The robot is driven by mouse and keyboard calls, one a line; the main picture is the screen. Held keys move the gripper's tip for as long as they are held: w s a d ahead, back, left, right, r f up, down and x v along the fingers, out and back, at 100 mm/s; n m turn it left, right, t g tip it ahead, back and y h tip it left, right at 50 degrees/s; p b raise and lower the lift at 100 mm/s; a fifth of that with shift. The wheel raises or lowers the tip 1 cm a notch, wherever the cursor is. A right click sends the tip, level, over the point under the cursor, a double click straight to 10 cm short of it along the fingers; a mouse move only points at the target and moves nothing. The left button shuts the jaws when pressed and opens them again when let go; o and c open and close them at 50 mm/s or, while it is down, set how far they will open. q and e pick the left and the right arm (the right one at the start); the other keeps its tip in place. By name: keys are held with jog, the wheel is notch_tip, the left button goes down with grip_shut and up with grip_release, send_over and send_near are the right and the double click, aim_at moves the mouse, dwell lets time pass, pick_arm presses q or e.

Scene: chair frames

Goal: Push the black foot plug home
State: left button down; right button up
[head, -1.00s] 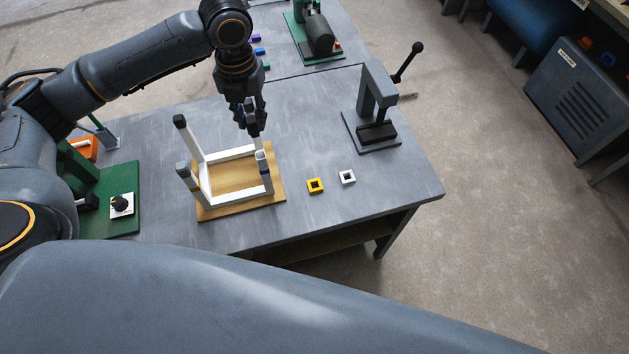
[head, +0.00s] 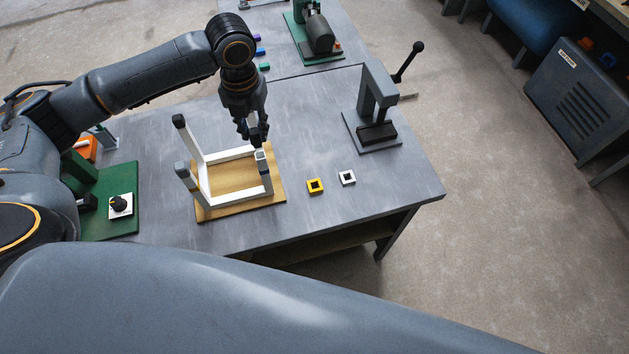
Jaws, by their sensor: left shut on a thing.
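The white chair frame (head: 232,196) stands legs-up on a tan board (head: 228,211) on the grey table. Its far left leg has a black end (head: 179,121); its near left leg has a grey end (head: 182,169). The near right leg's squared top (head: 261,155) looks grey. My left gripper (head: 257,143) points down at the frame's far right corner, just behind that top. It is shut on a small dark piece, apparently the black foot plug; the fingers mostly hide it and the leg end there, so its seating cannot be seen. My right gripper is out of view.
A grey lever press (head: 373,133) stands at the back right. A green fixture (head: 110,200) stands left. The table's front right is clear.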

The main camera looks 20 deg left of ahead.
aim_at(257, 146)
pick_arm(q)
jog(key=shift+r, duration=0.1)
jog(key=shift+f, duration=0.2)
jog(key=shift+f, duration=1.5)
jog(key=shift+f, duration=0.15)
dwell(0.3)
jog(key=shift+f, duration=1)
jog(key=shift+s, duration=0.1)
